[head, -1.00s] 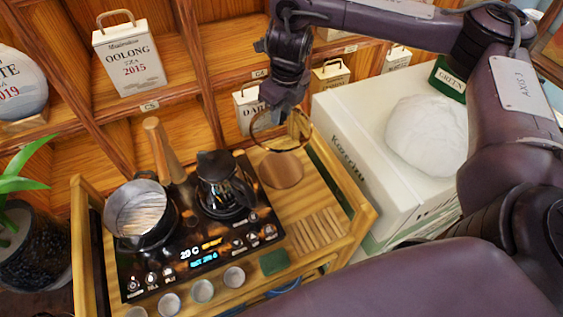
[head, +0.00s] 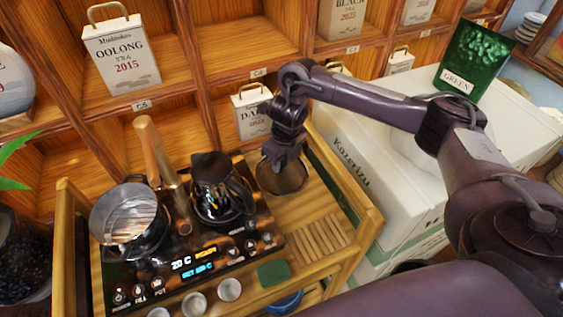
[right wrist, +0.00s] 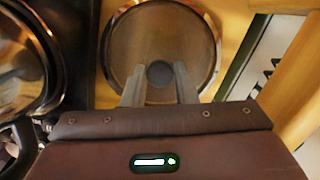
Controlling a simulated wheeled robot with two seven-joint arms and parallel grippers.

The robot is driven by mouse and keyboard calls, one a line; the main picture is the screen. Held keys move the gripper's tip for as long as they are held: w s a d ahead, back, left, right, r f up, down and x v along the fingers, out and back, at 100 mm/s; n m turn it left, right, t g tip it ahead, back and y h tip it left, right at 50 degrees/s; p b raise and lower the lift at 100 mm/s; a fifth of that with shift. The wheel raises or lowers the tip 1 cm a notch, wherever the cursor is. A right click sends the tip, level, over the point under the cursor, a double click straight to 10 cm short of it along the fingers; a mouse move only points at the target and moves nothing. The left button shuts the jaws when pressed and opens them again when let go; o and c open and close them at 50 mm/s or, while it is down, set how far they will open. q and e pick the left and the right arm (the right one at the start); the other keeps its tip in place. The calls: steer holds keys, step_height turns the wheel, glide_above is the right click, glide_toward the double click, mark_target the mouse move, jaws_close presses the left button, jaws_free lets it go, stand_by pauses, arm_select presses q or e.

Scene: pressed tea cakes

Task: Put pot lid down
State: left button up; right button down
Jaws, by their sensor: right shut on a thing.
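The pot lid (head: 268,183) is a round, brownish see-through disc with a metal rim. It lies roughly flat over the right part of the wooden tea cart, beside the dark kettle (head: 208,188). My right gripper (head: 283,160) comes down from above and is shut on its knob. In the right wrist view, the two fingers (right wrist: 159,80) close on the dark round knob of the lid (right wrist: 160,30). Whether the lid touches the surface below cannot be told. The open pot (head: 122,217) stands on the left of the black cooktop. My left gripper is not in view.
The cooktop (head: 150,285) has a lit display. A slatted wooden part (head: 318,238) and a green block (head: 273,272) lie near the cart's front, with small cups (head: 229,289). A white box (head: 385,180) stands at right; shelves with tea tins (head: 121,55) rise behind.

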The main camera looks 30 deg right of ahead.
mark_target(285, 173)
steer(key=shift+f, duration=0.2)
steer(key=c, duration=1.1)
jaws_free()
steer(key=shift+c, duration=0.2)
steer(key=shift+r, duration=0.25)
step_height(285, 173, up, 12)
steer(key=s+p, duration=0.1)
steer(key=p, duration=0.2)
steer(key=shift+s+d+p, duration=0.15)
steer(key=shift+s+p, duration=0.05)
steer(key=shift+p, duration=0.15)
steer(key=shift+f, duration=0.15)
